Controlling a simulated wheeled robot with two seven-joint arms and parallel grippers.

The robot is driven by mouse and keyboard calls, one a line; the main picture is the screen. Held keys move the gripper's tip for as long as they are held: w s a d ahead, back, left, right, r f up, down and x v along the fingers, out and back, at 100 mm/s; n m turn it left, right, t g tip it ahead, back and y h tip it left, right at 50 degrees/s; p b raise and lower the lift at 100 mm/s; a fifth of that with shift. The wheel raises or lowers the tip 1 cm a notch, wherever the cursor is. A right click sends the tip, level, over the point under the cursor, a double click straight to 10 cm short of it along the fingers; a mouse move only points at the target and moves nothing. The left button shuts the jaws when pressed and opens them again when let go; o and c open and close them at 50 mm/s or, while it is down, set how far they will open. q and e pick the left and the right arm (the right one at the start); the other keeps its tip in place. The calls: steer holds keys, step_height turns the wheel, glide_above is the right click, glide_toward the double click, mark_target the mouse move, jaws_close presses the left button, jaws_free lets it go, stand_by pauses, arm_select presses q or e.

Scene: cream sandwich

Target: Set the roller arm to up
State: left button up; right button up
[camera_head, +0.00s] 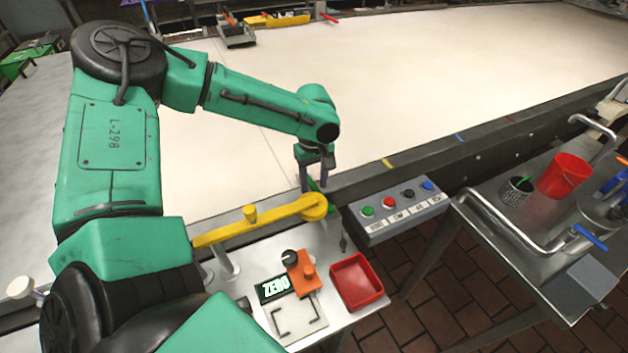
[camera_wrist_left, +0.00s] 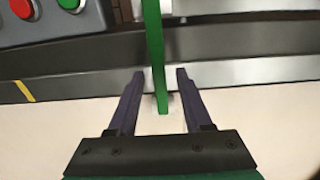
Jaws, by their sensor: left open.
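A green bar (camera_wrist_left: 153,40) stands between the fingers of my left gripper (camera_wrist_left: 160,74) in the left wrist view, with a gap on each side. I take it to be the roller arm, but its label does not show. In the head view my left gripper (camera_head: 314,187) points down and is open at the conveyor's near edge. Only a bit of green shows by its fingertips there. A yellow arm (camera_head: 265,213) with a round pivot end lies just in front of the gripper. My right gripper is not in view.
A button box (camera_head: 398,213) with several coloured buttons sits right of the gripper. A small table holds a red tray (camera_head: 356,281), an orange block (camera_head: 303,275) and a ZERO display (camera_head: 273,289). The wide pale conveyor (camera_head: 420,80) is mostly clear. A red bucket (camera_head: 563,176) stands at right.

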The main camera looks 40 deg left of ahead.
arm_select(q)
steer(key=shift+a, duration=0.1)
jaws_close()
steer(key=shift+w, duration=0.1)
stand_by(1.1)
